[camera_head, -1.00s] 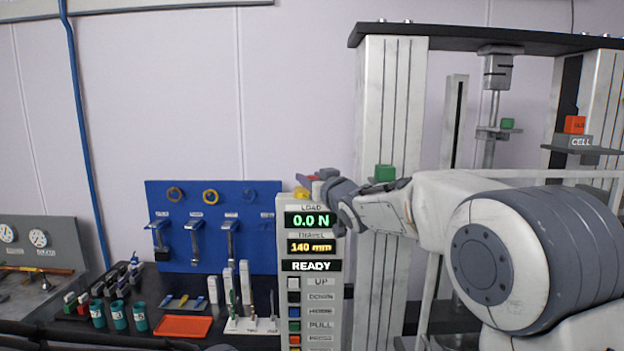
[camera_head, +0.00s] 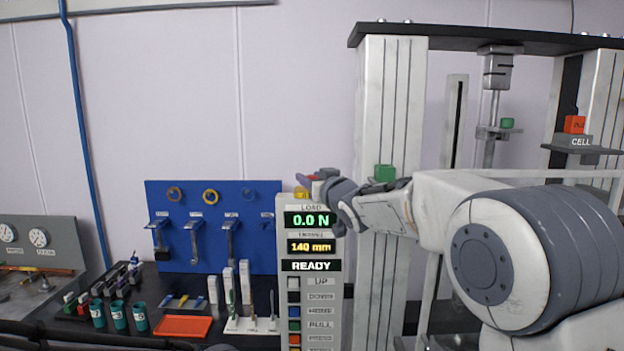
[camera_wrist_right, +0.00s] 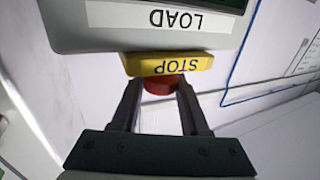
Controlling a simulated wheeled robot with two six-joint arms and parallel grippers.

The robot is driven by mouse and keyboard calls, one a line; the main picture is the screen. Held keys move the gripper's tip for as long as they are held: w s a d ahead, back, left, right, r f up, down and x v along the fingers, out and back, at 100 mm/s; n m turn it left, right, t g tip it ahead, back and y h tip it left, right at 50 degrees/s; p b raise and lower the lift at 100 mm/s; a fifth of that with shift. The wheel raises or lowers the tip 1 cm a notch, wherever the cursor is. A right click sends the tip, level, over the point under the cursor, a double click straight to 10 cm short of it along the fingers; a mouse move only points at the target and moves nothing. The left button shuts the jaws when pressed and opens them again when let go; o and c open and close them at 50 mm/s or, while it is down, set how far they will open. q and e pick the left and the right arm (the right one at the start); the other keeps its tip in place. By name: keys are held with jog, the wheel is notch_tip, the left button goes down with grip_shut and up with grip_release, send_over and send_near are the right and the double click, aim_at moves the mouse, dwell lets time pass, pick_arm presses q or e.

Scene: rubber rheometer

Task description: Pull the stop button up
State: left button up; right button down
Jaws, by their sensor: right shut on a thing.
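The stop button shows as a red knob (camera_wrist_right: 160,84) under a yellow STOP plate (camera_wrist_right: 168,64) in the right wrist view, which is upside down. In the head view the yellow plate (camera_head: 301,193) sits on top of the control panel (camera_head: 283,225), with red just above it. My right gripper (camera_wrist_right: 160,92) has one finger on each side of the red knob and is shut on it. In the head view my right gripper (camera_head: 318,176) is at the top of the panel, partly hidden by its own wrist. My left gripper is not in view.
The panel displays read 0.0 N, 140 mm and READY, with a column of buttons (camera_head: 294,311) below. The test frame column (camera_head: 375,90) stands close behind my right arm. A blue tool board (camera_head: 265,235), teal cups (camera_head: 119,315) and an orange tray (camera_head: 183,326) are at left.

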dwell(0.3)
jog(key=shift+r+p, duration=0.55)
jog(key=shift+r, duration=0.15)
jog(key=shift+c, duration=1.9)
grip_release()
jog(key=shift+s+d+f+b, duration=0.15)
jog(key=shift+s+d+b, duration=0.05)
jog(key=shift+s+b, duration=0.3)
jog(key=b+v, duration=0.3)
jog(key=v, duration=0.6)
jog(key=shift+s, duration=0.2)
